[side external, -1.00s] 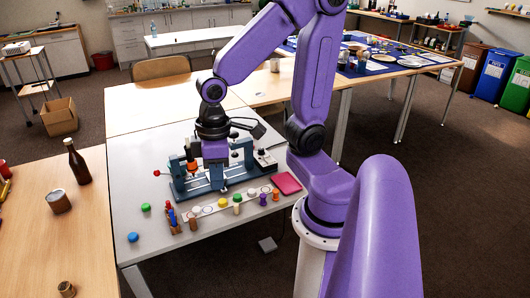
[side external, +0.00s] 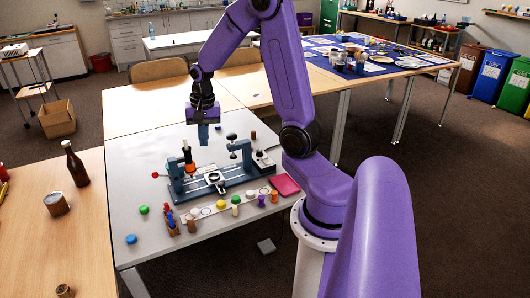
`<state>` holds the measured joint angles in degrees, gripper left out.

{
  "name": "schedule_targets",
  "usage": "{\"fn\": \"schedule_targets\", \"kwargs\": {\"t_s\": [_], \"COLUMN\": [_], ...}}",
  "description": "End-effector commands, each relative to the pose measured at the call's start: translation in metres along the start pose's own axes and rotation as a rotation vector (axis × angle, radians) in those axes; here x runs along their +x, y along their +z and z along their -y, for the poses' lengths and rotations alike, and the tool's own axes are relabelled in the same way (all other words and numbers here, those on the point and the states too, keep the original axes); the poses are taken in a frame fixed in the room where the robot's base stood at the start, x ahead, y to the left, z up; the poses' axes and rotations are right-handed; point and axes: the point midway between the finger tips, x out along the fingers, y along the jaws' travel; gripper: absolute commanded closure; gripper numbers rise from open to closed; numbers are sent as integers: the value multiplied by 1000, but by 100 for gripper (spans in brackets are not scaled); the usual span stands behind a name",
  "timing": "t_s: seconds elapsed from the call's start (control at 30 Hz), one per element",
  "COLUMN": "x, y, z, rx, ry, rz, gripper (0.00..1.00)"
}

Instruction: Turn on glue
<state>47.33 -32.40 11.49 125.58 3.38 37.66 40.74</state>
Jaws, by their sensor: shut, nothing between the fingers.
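A blue-grey bench device (side external: 213,187) stands on the light grey table. At its left end is an upright orange and black part (side external: 189,160). At its right end is a post with a black top (side external: 240,144), and a pale ring-shaped piece (side external: 215,179) sits between them. I cannot tell which part is the glue. My gripper (side external: 203,143) points down above and behind the device, apart from it. Its fingers are shut and empty.
A row of coloured pegs and caps on a white strip (side external: 207,212) lies in front of the device. A red pad (side external: 285,186) lies to the right. Green (side external: 144,210) and blue (side external: 131,239) caps sit at the left. A brown bottle (side external: 76,165) stands on the wooden table.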

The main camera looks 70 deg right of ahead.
Motion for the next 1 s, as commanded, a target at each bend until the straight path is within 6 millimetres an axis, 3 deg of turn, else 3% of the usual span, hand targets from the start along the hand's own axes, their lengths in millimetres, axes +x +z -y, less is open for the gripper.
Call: {"fn": "schedule_targets", "kwargs": {"t_s": [0.2, 0.5, 0.8, 1.0], "x": [13, 29, 43, 47], "y": [-57, -116, -146, -150], "z": [-43, -122, -209, -238], "rx": [340, 797, 1191, 1313], "ry": [1, -4, -10, -13], "rz": [-24, -63, -101, -115], "gripper": [100, 100, 100, 100]}}
